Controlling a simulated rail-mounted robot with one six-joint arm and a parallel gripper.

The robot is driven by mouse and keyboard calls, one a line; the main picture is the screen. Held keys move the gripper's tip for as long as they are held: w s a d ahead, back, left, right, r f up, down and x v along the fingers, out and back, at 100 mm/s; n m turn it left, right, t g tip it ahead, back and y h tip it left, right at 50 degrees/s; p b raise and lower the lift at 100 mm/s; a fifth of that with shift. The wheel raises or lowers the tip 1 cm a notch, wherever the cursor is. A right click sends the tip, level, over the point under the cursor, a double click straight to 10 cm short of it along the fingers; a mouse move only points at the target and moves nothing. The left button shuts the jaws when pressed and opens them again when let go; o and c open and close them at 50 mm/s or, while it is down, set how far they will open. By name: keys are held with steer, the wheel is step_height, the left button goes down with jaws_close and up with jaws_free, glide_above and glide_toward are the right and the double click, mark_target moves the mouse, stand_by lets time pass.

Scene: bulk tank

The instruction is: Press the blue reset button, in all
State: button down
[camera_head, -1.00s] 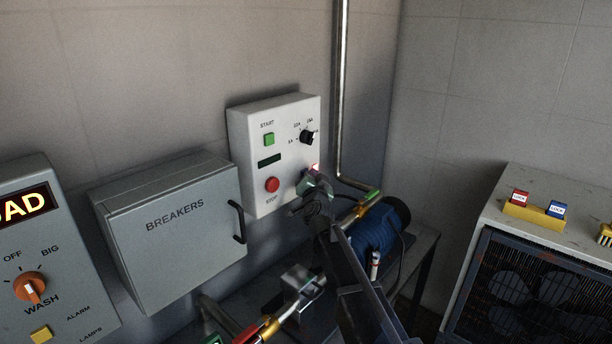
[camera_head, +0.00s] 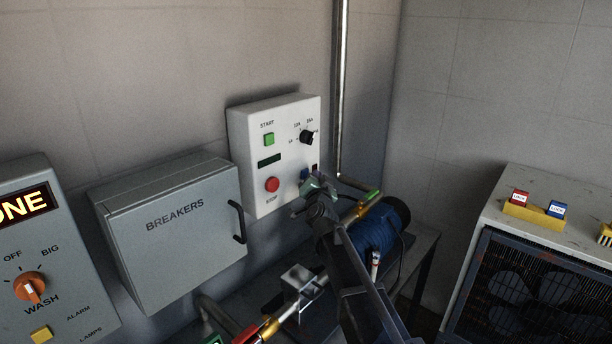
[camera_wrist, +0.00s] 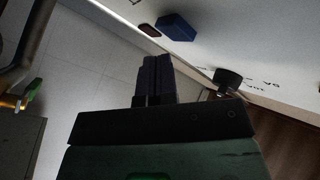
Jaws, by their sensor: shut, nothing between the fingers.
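The blue button (camera_head: 304,174) is on the lower right of the white control panel (camera_head: 250,190), partly hidden by my gripper. In the wrist view the blue button (camera_wrist: 176,27) stands out from the panel face, beside a small dark red lamp (camera_wrist: 149,30). My gripper (camera_head: 314,186) is in front of the panel's lower right corner. In the wrist view its fingers (camera_wrist: 157,60) are together and empty, with a visible gap in the picture between their tips and the button. The lamp beside the button (camera_head: 315,167) looks unlit.
The panel also has a green START button (camera_head: 269,139), a red STOP button (camera_head: 272,185) and a black dial (camera_head: 306,137). The breaker box (camera_head: 170,240) is to the left. A vertical pipe (camera_head: 342,90) and a blue motor (camera_head: 372,240) are close to my arm.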

steer(key=s+d, duration=0.1)
steer(key=d, duration=0.1)
steer(key=s+d, duration=0.2)
stand_by(0.6)
stand_by(0.4)
